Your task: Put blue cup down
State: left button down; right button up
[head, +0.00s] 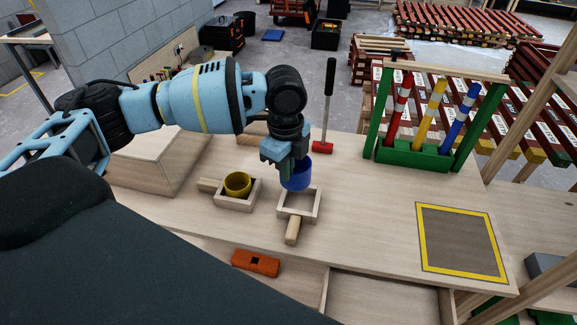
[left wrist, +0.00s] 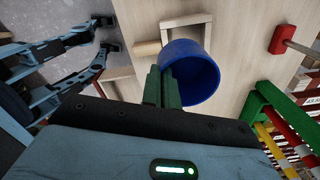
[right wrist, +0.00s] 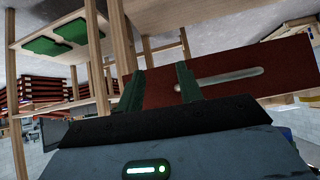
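The blue cup (head: 297,178) is upright or nearly so at the far edge of an empty square wooden frame with a handle (head: 317,203). My left gripper (head: 286,160) is above it, with its fingers close together on the cup's wall. In the left wrist view the fingers (left wrist: 163,88) pinch the rim of the blue cup (left wrist: 195,82), and the wooden frame (left wrist: 178,24) shows beyond it. I cannot tell whether the cup touches the frame or the table. My right gripper (right wrist: 160,85) is empty, its fingers apart; it is out of the head view.
A yellow cup (head: 237,184) sits in a second wooden frame (head: 237,207) at the left. A red-headed mallet (head: 323,147) stands behind the blue cup. A green rack (head: 413,157) holds painted battens. The yellow-bordered square (head: 460,243) at the right is clear.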

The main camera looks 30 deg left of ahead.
pick_arm(q)
jog(key=s+r+n, duration=0.2)
jog(key=n, duration=0.7)
jog(key=s+d+r+n, duration=0.1)
jog(key=s+r+n, duration=0.1)
jog(key=n, duration=0.8)
jog(key=shift+d+r+n, duration=0.3)
jog(key=shift+r, duration=0.05)
jog(key=shift+s, duration=0.1)
